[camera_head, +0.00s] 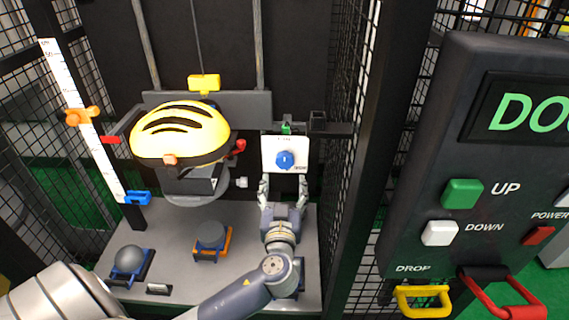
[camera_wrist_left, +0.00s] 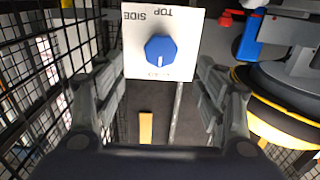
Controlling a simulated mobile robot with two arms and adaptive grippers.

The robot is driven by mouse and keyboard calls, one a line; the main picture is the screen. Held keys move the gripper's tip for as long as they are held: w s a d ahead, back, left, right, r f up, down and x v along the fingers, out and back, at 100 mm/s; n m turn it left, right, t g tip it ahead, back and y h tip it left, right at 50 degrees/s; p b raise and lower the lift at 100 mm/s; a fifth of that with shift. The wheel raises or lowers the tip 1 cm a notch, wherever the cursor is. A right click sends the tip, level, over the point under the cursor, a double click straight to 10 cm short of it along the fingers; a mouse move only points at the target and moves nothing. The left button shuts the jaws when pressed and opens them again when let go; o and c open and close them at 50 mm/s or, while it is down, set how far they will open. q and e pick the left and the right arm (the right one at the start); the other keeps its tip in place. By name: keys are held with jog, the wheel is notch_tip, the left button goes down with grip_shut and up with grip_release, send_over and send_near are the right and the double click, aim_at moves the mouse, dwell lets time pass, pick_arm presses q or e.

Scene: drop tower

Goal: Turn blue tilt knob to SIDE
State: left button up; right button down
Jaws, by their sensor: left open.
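The blue tilt knob (camera_head: 285,160) sits on a white plate (camera_head: 270,142) beside the yellow helmet. In the left wrist view the knob (camera_wrist_left: 160,49) shows a white mark pointing down towards a faint label. The plate (camera_wrist_left: 137,65) reads SIDE and TOP upside down along its top edge, SIDE at left and TOP at right. My left gripper (camera_head: 283,182) is open just below the plate. In the left wrist view its fingers (camera_wrist_left: 160,68) stand apart either side of the plate, with the knob between them and not touched. My right gripper is not in view.
A yellow helmet (camera_head: 180,133) hangs left of the plate, close to my gripper. Mesh cage walls (camera_head: 341,90) stand close on the right. A control panel (camera_head: 430,180) with buttons and handles is in the right foreground. Grey anvils (camera_head: 210,235) stand on the base plate.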

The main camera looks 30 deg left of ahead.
aim_at(285, 163)
pick_arm(q)
jog(key=p+x, duration=0.1)
jog(key=x, duration=0.8)
jog(key=shift+w+a+p, duration=0.1)
jog(key=shift+a+p, duration=0.1)
jog(key=shift+p, duration=0.2)
jog(key=shift+c, duration=0.2)
jog(key=c, duration=1)
